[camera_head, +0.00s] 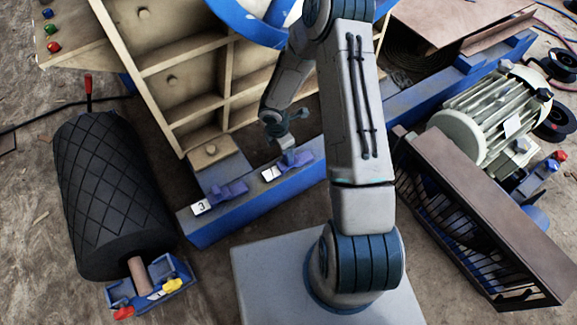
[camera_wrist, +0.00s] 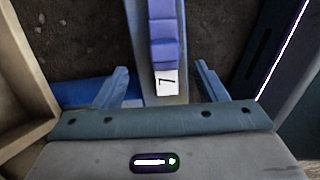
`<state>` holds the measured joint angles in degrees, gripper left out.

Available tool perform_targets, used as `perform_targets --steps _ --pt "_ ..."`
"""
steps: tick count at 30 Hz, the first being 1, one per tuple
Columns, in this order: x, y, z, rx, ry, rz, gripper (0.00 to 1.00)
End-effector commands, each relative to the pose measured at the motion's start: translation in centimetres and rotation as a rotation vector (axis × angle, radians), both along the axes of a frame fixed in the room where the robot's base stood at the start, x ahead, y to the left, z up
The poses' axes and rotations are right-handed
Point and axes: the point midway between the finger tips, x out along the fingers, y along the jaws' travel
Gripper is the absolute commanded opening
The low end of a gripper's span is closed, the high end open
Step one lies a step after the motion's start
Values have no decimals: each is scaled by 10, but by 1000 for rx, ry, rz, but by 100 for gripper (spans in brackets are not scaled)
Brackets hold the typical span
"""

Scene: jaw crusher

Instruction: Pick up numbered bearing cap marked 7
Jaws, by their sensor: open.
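The bearing cap marked 7 (camera_wrist: 166,42) is blue-purple, with a white number plate (camera_wrist: 165,83) at its near end in the wrist view. It lies on a narrow blue beam (camera_head: 250,194). In the head view the same cap (camera_head: 302,162) lies near the beam's right part, partly hidden by my arm; its plate's number is hard to read there. My gripper (camera_wrist: 161,72) is open, with one finger on each side of the plate and cap, apart from them. In the head view my gripper (camera_head: 288,152) is just above this cap.
A similar cap (camera_head: 232,190) with a plate marked 3 (camera_head: 202,207) lies farther left on the beam. The ribbed tan crusher body (camera_head: 180,75) rises close behind. A black roller (camera_head: 110,190) lies left; a slatted brown box (camera_head: 480,220) and motor (camera_head: 485,120) stand right.

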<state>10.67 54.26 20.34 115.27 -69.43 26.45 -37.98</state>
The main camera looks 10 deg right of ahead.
Motion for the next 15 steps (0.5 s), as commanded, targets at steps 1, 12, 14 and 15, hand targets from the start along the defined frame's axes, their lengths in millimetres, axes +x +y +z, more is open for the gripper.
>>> perform_targets --steps 1,12,14,15 --pt "0 -1 -13 0 1 0 65" --pt "-1 -11 -44 -1 1 -6 65" --pt "-2 -14 -53 -1 2 -7 65" --pt "-3 -16 -58 -1 2 -7 65"
